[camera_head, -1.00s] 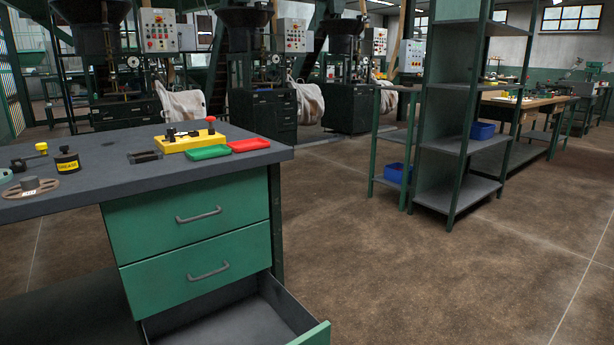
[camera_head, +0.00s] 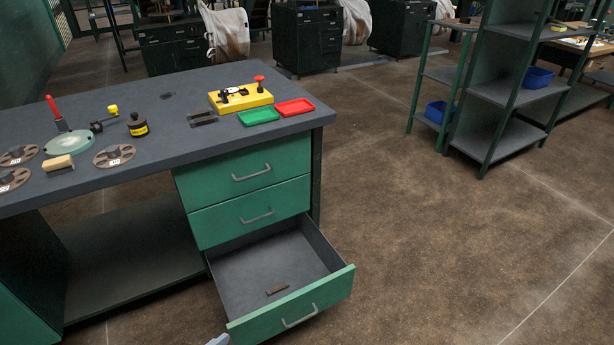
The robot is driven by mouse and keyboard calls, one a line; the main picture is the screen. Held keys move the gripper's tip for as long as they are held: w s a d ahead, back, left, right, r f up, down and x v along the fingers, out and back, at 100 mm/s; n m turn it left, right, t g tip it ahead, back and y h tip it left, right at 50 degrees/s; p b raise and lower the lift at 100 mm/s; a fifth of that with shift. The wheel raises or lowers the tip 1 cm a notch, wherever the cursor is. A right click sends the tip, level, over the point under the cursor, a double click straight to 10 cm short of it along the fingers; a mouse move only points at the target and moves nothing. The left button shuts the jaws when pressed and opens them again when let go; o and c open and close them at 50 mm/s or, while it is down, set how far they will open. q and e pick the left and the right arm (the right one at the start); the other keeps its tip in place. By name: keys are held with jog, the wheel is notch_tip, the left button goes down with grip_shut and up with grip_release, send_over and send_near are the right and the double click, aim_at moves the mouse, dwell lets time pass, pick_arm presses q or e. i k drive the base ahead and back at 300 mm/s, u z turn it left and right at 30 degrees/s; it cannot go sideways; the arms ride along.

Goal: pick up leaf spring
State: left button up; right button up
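A small flat brownish strip (camera_head: 277,289) lies on the floor of the open bottom drawer (camera_head: 240,268) of the green workbench; it looks like the leaf spring, though it is small in view. A small pale grey piece shows at the bottom edge, just left of the drawer front; it seems to be the tip of my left gripper (camera_head: 218,340), with the rest cut off. It is apart from the strip. My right gripper is not in view.
The dark bench top (camera_head: 170,130) holds a yellow fixture (camera_head: 240,97), a green tray (camera_head: 258,116), a red tray (camera_head: 294,107), a grease pot (camera_head: 138,125) and several round flanges. Shelving (camera_head: 510,95) stands at right. The brown floor (camera_head: 450,240) right of the drawer is clear.

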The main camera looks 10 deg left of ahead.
aim_at(271, 292)
jog(key=u, duration=0.65)
jog(key=i, duration=0.95)
jog(key=z, duration=1)
